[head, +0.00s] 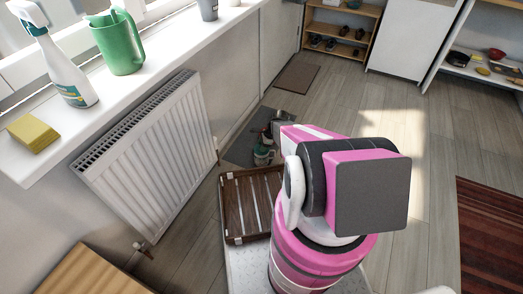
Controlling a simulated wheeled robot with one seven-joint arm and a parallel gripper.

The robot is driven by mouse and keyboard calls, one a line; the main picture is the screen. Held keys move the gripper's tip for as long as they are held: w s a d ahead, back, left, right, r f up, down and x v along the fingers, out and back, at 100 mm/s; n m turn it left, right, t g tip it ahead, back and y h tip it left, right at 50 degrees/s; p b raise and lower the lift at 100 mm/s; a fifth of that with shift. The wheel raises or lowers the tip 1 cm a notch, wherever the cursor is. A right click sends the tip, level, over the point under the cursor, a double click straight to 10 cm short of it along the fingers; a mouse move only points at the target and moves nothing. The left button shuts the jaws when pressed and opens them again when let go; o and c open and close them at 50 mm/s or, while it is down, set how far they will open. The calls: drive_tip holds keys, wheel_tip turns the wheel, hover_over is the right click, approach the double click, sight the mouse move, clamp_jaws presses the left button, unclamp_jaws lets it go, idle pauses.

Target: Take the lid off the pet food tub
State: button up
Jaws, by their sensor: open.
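A small green-and-white container (264,156) stands low on a dark mat by the wall, left of my arm. It may be the pet food tub, but it is too small and partly covered to be sure. I cannot make out a separate lid or whether one is on it. My pink, white and grey arm fills the middle right of the head view and reaches away towards that mat. My gripper cannot be made out beyond the arm.
A dark slatted wooden crate (233,208) lies in front of the mat (240,151).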

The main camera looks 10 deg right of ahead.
drive_tip(key=c, duration=1)
